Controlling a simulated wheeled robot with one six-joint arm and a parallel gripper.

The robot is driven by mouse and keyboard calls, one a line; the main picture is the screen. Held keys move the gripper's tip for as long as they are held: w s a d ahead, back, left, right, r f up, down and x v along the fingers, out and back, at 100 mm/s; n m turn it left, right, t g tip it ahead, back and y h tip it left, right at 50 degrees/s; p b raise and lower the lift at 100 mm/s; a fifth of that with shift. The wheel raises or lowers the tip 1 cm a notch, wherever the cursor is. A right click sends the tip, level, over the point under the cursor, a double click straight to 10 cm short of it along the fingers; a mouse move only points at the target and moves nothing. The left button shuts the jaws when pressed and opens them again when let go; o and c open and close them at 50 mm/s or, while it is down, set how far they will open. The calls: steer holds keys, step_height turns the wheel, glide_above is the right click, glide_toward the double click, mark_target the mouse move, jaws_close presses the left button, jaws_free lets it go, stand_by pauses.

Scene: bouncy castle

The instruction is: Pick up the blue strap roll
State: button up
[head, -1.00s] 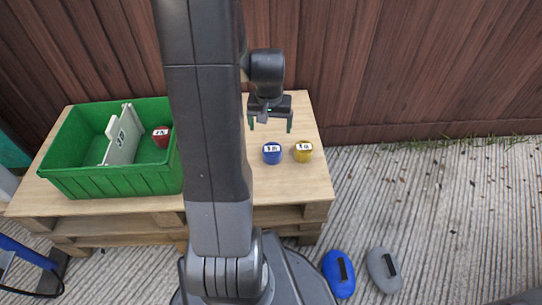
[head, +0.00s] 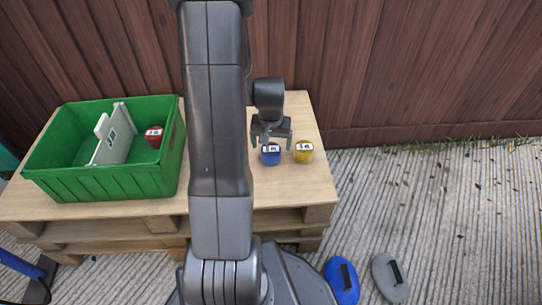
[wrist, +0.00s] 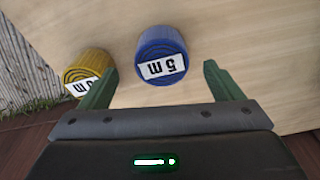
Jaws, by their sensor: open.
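The blue strap roll (head: 271,156) stands on the wooden pallet table, and its white label shows. In the wrist view the blue roll (wrist: 162,50), labelled "5 m", lies ahead of and between the two green fingers. My gripper (head: 271,143) is open and empty, just above and behind the blue roll in the head view. In the wrist view my gripper (wrist: 157,85) has its left finger close to the yellow strap roll (wrist: 88,68). The yellow roll (head: 303,152) stands just right of the blue one.
A green crate (head: 110,184) with a white divider (head: 111,140) and a red roll (head: 154,137) stands on the left of the pallet table (head: 293,190). A wooden fence (head: 400,70) rises behind. A blue pad (head: 342,279) and a grey pad (head: 389,275) lie on the ground.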

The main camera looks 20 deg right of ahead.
mark_target(271, 149)
steer(key=f, duration=0.1)
steer(key=f+b, duration=0.1)
steer(key=f, duration=0.1)
steer(key=f+b, duration=0.1)
steer(key=shift+w+d+f, duration=0.15)
steer(key=shift+w+f, duration=0.1)
steer(key=shift+w, duration=0.15)
steer(key=shift+r, duration=0.1)
steer(key=c, duration=1.2)
